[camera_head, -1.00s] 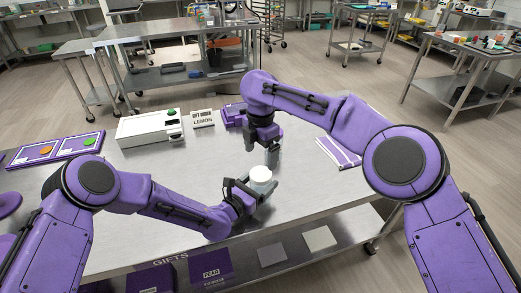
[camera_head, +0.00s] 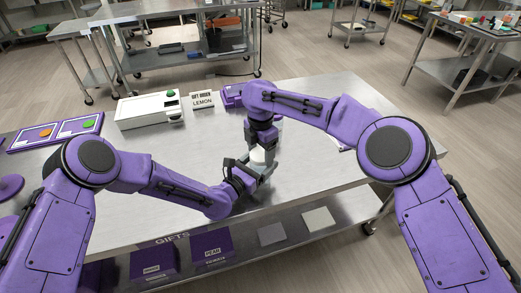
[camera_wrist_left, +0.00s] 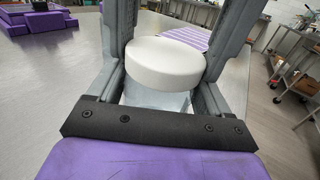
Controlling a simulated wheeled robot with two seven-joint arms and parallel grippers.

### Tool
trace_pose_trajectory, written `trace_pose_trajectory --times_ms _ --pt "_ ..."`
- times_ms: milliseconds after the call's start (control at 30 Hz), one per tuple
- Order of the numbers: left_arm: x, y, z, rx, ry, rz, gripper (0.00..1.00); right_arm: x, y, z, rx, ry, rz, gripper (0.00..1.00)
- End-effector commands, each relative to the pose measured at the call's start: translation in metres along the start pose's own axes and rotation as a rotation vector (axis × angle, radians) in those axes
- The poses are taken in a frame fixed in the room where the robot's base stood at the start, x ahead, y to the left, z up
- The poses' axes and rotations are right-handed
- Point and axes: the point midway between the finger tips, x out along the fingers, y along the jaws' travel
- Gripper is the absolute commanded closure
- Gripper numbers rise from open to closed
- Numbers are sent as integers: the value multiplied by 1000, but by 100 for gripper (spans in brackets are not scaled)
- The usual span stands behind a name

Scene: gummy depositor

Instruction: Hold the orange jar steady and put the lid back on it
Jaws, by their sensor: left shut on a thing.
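A small jar (camera_wrist_left: 155,97) with a pale, see-through body stands between the fingers of my left gripper (camera_wrist_left: 170,75); no orange colour shows on it. A round white lid (camera_wrist_left: 165,63) sits at its top, and I cannot tell whether it is seated or loose. The lid also shows in the head view (camera_head: 258,155). My left gripper is shut around the jar from the front left. My right gripper (camera_head: 262,146) points down just above and behind the lid. Its fingertips are too small to tell open from shut or touching from apart.
A white machine (camera_head: 149,109) with a green button stands at the back left, beside a sign reading LEMON (camera_head: 203,99). A striped purple cloth (camera_wrist_left: 190,35) lies beyond the jar. The table's middle left is clear.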

Motion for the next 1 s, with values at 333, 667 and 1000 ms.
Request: trace_pose_trajectory --times_ms 333,667,1000 --pt "0 0 0 0 0 -1 100 -1 0 0 353 -7 0 65" --pt "0 0 0 0 0 -1 100 0 1 0 1445 -2 2 65" --pt "0 -1 0 0 0 -1 100 1 1 -1 1557 1 -1 0"
